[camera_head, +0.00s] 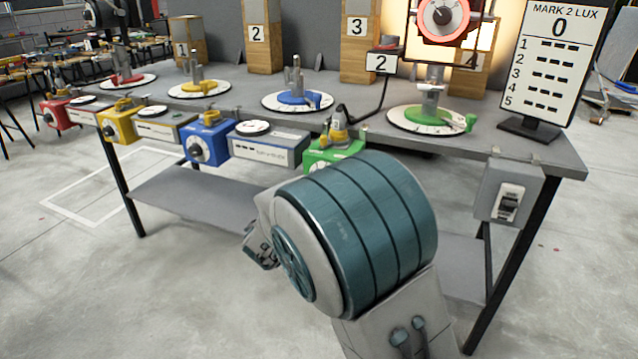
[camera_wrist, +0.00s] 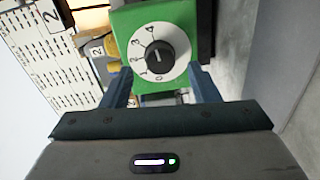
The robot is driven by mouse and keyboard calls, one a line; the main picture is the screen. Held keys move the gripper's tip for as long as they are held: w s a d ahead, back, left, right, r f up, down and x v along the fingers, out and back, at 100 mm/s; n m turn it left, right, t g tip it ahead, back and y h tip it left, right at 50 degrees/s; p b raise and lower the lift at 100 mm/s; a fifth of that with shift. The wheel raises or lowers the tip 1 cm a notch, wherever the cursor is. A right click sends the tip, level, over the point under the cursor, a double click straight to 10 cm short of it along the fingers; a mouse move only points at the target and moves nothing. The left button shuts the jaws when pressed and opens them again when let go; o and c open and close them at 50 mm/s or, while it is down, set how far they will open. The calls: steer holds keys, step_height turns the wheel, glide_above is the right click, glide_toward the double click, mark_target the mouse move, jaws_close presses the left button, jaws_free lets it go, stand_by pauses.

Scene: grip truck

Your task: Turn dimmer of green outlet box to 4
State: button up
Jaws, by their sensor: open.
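The green outlet box (camera_wrist: 122,20) faces my wrist camera. Its white round dial (camera_wrist: 180,72) has numbers along the left side, with 4 near the top. The black dimmer knob (camera_wrist: 160,57) sits at the dial's centre; I cannot tell for sure which number its small light mark points to. My gripper (camera_wrist: 160,80) is open, one finger on each side of the dial's lower part, with nothing held. The knob appears ahead of the fingertips, not gripped. In the head view the green box (camera_head: 318,157) hangs at the table's front edge, its lower part hidden by my arm.
Blue (camera_head: 207,139), yellow (camera_head: 118,126) and red (camera_head: 58,113) boxes line the table edge (camera_head: 400,150) to the left. A grey switch box (camera_head: 506,190) hangs at the right. The display board (camera_head: 560,60) reads 0. A lamp (camera_head: 442,17) stands above the green-handled disc (camera_head: 425,122).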

steer(key=p+v, duration=0.1)
steer(key=v, duration=0.9)
steer(key=shift+s, duration=0.3)
steer(key=shift+a, duration=0.15)
